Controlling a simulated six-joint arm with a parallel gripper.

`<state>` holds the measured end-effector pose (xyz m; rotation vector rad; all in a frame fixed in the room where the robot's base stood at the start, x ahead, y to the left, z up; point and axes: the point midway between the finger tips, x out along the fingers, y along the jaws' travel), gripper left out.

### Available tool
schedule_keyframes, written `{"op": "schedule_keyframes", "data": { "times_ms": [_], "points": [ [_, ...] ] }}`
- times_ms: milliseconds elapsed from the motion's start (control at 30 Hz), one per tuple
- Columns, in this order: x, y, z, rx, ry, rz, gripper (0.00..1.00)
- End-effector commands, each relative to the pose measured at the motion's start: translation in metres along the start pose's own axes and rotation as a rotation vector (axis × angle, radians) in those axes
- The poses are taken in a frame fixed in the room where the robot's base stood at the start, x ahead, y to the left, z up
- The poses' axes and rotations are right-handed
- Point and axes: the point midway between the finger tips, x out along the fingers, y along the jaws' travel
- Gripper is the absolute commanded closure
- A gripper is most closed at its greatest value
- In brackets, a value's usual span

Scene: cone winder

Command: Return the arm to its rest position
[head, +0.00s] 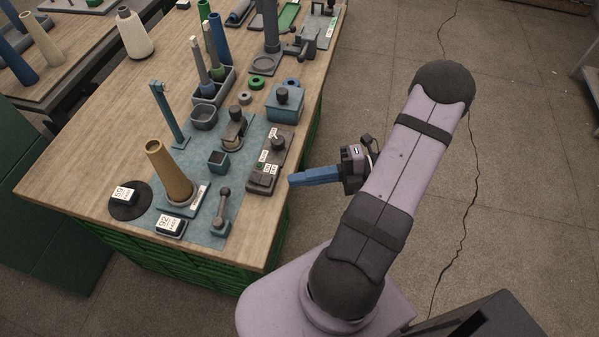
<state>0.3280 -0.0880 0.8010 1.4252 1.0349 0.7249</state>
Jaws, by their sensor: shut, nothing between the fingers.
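My gripper (292,181) is in the head view, at the right edge of the wooden workbench (110,155). Its blue fingers are together with nothing between them, and they point left toward the bench. The fingertips appear just right of the grey control box (265,178) and apart from it. My arm is folded over my base on the right side of the view.
A tan cone (168,172) stands on the blue mat (212,231), beside a hooked blue post (168,112). A blue box (284,104), a grey tray of upright tubes (212,92) and a white yarn cone (134,34) stand farther back. The floor (530,160) at right is clear.

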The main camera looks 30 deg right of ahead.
Motion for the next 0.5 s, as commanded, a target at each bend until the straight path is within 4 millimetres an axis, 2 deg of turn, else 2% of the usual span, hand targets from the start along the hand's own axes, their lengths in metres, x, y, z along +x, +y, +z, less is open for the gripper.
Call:
{"op": "schedule_keyframes", "data": {
  "times_ms": [167,267,367,500],
  "points": [
    [0.0,-0.001,0.001,0.003,-0.002,-0.001,1.0],
    [-0.002,-0.009,0.007,0.036,-0.016,-0.016,1.0],
    [-0.007,-0.028,0.021,0.111,-0.052,-0.047,1.0],
    [-0.018,-0.067,0.053,0.269,-0.142,-0.111,1.0]
  ]
}}
